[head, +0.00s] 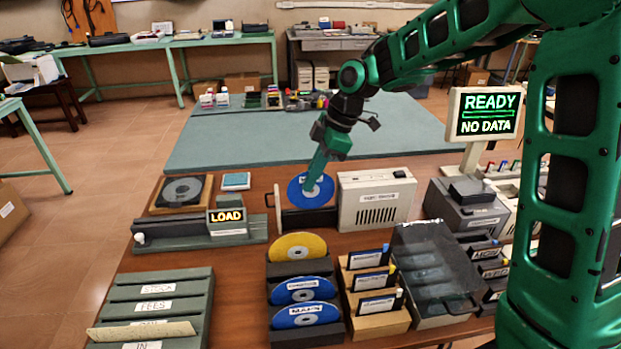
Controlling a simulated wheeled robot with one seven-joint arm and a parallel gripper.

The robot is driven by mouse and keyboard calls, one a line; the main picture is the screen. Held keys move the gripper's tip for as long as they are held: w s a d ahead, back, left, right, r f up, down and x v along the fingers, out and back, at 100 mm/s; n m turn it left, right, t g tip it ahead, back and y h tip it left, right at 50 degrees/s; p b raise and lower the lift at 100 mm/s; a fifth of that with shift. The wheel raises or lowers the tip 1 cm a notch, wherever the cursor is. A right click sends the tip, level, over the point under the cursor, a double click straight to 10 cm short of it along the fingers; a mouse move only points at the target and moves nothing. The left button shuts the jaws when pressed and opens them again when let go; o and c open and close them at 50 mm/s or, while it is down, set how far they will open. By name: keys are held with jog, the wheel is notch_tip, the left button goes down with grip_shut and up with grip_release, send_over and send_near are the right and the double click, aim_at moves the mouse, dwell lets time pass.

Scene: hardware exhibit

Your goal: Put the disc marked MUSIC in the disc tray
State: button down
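A blue disc (311,194) with a pale centre stands tilted towards the camera at the dark disc tray (306,222), which sticks out left from the pale drive box (376,200). My gripper (314,178) reaches down to the disc's upper middle and appears closed on it. The fingers hide part of its label, so I cannot read its marking. I cannot tell whether the disc's lower edge touches the tray. A stepped dark rack (305,268) in front holds a yellow disc (297,246) and two blue discs, one behind (303,290) and one in front (306,314).
A LOAD sign (226,216) stands on a grey slider unit to the left. A turntable-like device (182,191) lies behind it. A screen (485,114) reads READY, NO DATA. Wooden card holders (383,323) and a clear-lidded box (432,265) crowd the front right.

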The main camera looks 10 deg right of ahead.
jog(key=shift+f, duration=0.1)
jog(key=shift+f, duration=2.45)
jog(key=c, duration=2)
grip_release()
jog(key=shift+r, duration=4.05)
